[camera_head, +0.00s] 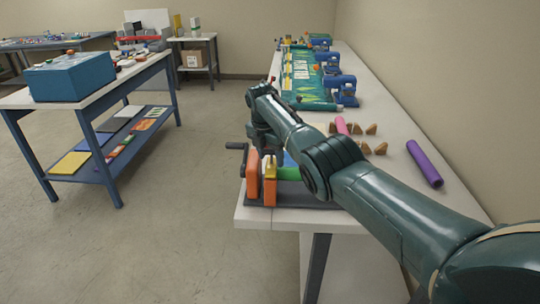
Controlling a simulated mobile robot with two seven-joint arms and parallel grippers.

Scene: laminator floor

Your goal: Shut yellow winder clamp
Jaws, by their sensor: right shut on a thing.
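The winder stands at the near left corner of the right-hand bench. It has orange end blocks (252,177), a dark crank handle (236,146) on its left and a green roll (289,173) lying across it. The yellow winder clamp (270,170) stands upright beside the front orange block. My right gripper (269,154) points down over the winder and is shut on the top of the yellow clamp. The fingertips are small and partly hidden by my own wrist. My left gripper is not in view.
The white bench (385,185) runs back along the wall. It holds a purple roll (424,163), a pink roll (341,125), several brown wedges and a green-and-blue laminator (300,75). A blue box (71,75) sits on a left table. The floor between is clear.

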